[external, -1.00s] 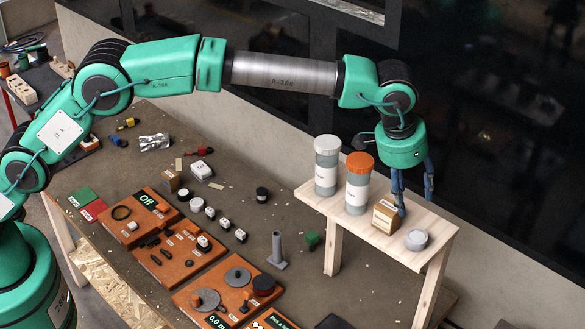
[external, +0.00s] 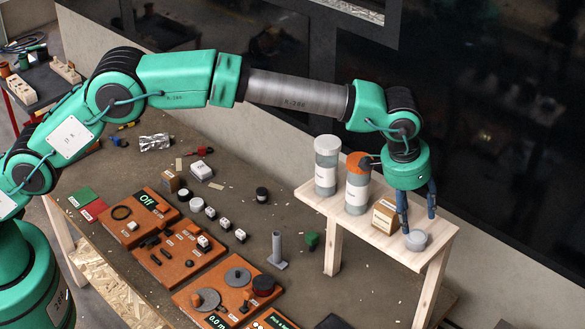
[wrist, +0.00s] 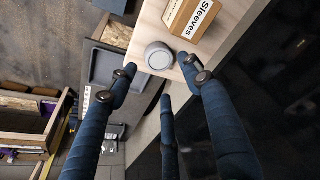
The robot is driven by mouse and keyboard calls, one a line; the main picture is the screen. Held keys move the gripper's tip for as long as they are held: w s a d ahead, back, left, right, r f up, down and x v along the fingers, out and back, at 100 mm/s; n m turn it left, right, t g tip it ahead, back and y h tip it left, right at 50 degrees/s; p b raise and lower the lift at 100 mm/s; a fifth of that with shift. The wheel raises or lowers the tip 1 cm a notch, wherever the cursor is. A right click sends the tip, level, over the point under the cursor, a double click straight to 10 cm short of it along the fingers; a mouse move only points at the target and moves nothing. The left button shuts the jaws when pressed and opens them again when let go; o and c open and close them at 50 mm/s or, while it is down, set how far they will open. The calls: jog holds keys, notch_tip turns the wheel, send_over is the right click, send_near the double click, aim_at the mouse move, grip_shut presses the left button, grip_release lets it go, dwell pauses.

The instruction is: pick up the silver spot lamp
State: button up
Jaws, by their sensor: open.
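The silver spot lamp (external: 415,240) is a small round grey puck near the right front end of the raised wooden shelf. In the wrist view the lamp (wrist: 159,56) shows as a grey disc between two of my fingertips, ahead of them. My gripper (external: 419,222) is open and empty, pointing down with its fingers just above and around the lamp's back side. In the wrist view my gripper (wrist: 158,68) has its dark blue fingers spread. I cannot tell whether any finger touches the lamp.
A cardboard box marked Sleeves (external: 385,216) stands close to the lamp's left; it also shows in the wrist view (wrist: 192,18). An orange-lidded jar (external: 357,192) and a grey-lidded jar (external: 326,178) stand farther left. The shelf's edge (external: 446,240) is just right of the lamp.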

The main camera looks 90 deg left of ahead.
aim_at(417, 236)
jog(key=shift+x, duration=1.35)
jog(key=shift+f, duration=0.15)
jog(key=shift+p+x, duration=1)
jog(key=shift+x, duration=1.45)
jog(key=shift+w+d, duration=0.1)
jog(key=shift+w, duration=0.1)
jog(key=c, duration=0.9)
